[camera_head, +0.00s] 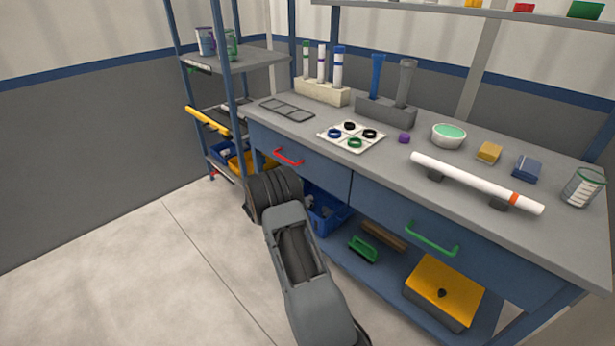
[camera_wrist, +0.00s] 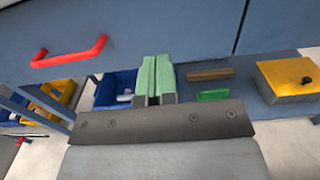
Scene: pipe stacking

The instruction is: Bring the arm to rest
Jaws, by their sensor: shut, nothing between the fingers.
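My arm (camera_head: 300,270) reaches forward in the head view, low in front of the workbench (camera_head: 300,155). The fingers are hidden there behind the dark wrist. In the wrist view my gripper (camera_wrist: 155,62) shows two green finger pads close together, shut with nothing between them. The fingers point toward the bench's drawer front, below and to the right of the red handle (camera_wrist: 70,52). I cannot tell the exact gap to the drawer front.
A white pipe (camera_head: 475,183) lies on two dark supports on the bench top. Racks with upright tubes (camera_head: 322,93) stand at the back. Below are a green drawer handle (camera_head: 432,238), a blue bin (camera_head: 325,210) and a yellow-lidded box (camera_head: 443,290). Open floor (camera_head: 110,270) lies left.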

